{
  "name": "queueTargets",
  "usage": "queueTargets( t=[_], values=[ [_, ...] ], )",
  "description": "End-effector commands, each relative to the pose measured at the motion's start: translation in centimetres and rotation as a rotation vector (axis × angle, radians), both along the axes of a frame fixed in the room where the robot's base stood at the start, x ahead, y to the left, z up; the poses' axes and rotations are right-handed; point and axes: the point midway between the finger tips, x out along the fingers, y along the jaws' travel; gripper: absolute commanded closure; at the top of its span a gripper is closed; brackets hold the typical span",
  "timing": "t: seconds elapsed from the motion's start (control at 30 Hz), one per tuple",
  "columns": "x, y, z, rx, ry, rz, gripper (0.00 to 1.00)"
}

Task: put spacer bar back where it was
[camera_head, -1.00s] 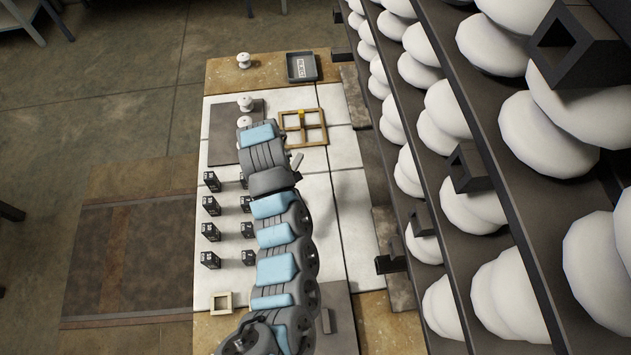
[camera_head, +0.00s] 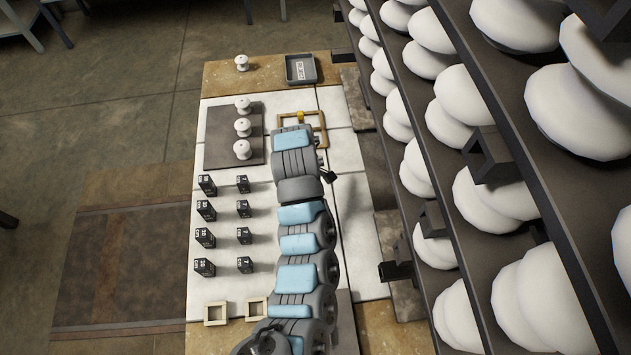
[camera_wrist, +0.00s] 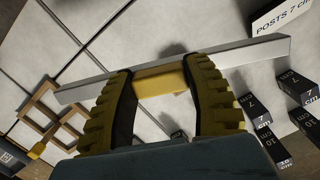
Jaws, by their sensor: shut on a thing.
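The spacer bar (camera_wrist: 240,58) is a long, light grey bar with a yellow middle section (camera_wrist: 160,80), seen in the wrist view. My gripper (camera_wrist: 158,76) has yellow ribbed fingers, one on each side of that yellow section, and is shut on it. The bar runs slantwise across the wrist view, with its right end higher. Pale bench panels lie beyond it; the height of the bar above them is unclear. In the head view my arm hides the gripper and most or all of the bar.
A wooden divided frame (camera_head: 318,119) with a yellow piece lies on the bench; it also shows in the wrist view (camera_wrist: 38,112). Several black labelled blocks (camera_head: 206,210) stand in two columns. White spools (camera_head: 242,150) stand on a dark mat. Insulator racks (camera_head: 455,150) border the right.

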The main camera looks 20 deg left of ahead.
Motion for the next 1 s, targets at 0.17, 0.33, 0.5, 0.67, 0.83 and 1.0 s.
queueTargets(
  t=[0.17,0.33,0.5,0.67,0.83,1.0],
  values=[
    [1.6,0.3,-1.1,0.002,0.000,-0.003,0.89],
    [3.0,0.7,-1.7,0.004,-0.004,-0.001,0.89],
    [4.2,0.8,-2.4,0.003,-0.001,-0.003,0.89],
    [5.2,1.0,-3.1,0.002,-0.001,-0.001,0.89],
    [6.1,1.1,-4.1,0.002,-0.002,-0.002,0.89],
    [7.0,1.3,-5.0,0.002,0.001,-0.002,0.89]
  ],
)
